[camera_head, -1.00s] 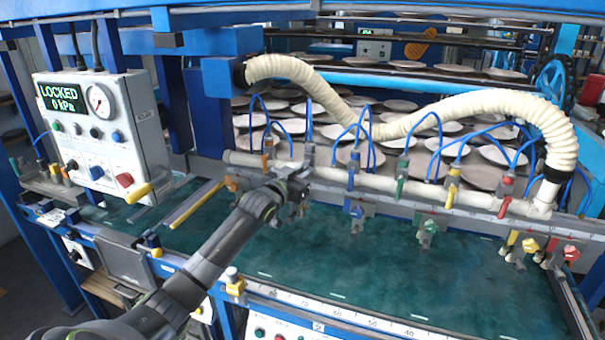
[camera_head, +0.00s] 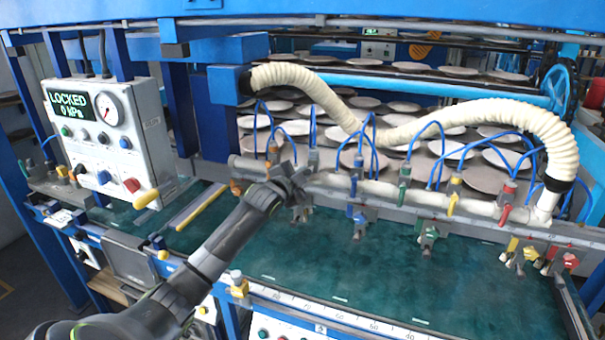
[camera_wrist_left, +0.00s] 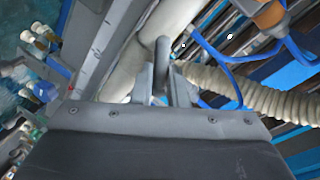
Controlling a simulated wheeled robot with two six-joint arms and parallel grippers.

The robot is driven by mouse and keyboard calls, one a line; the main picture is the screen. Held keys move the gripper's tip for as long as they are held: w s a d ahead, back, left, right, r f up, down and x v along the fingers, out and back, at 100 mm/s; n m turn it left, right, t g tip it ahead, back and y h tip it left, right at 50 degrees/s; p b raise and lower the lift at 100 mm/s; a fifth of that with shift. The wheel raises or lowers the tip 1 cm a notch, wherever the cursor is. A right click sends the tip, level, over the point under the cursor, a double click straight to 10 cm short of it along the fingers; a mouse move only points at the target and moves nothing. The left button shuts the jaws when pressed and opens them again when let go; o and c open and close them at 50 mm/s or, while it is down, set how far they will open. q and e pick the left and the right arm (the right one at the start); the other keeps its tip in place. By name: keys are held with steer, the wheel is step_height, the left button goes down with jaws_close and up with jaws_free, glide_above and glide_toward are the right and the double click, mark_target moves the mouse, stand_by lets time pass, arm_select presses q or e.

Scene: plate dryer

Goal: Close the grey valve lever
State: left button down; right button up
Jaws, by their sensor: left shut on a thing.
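The grey valve (camera_head: 313,160) stands on the white pipe (camera_head: 380,186), between the orange valve (camera_head: 272,152) and the blue one (camera_head: 357,168). My left gripper (camera_head: 297,180) reaches it from the front left and partly covers it. In the left wrist view the gripper (camera_wrist_left: 165,92) is shut on the grey lever (camera_wrist_left: 161,55), an upright grey bar between the fingers, in front of the pipe. The lever's lower part is hidden between the fingers. My right gripper does not show.
Green, yellow and red valves (camera_head: 507,190) with blue hoses line the pipe to the right. A ribbed cream hose (camera_head: 440,115) arches above. A control box (camera_head: 105,135) reading LOCKED stands at left. The green table surface (camera_head: 390,265) in front is largely clear.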

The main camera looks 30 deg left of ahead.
arm_select(q)
steer(key=shift+r+m+g+y+p, duration=0.2)
steer(key=shift+m+p, duration=0.3)
steer(key=shift+m, duration=0.4)
steer(key=shift+r+m+y+p, duration=0.15)
steer(key=shift+m+y+p, duration=0.25)
steer(key=shift+m, duration=0.5)
steer(key=shift+r+m+g+y+p, duration=0.1)
steer(key=shift+r+m+y+p, duration=0.1)
steer(key=shift+m+p, duration=0.55)
steer(key=shift+a+m, duration=0.1)
steer(key=shift+m, duration=0.15)
steer(key=c, duration=1.4)
jaws_free()
steer(key=shift+c, duration=0.2)
steer(key=shift+s, duration=0.1)
steer(key=b+v, duration=0.4)
steer(key=v, duration=1.3)
steer(key=shift+d+b, duration=0.2)
steer(key=shift+b, duration=0.1)
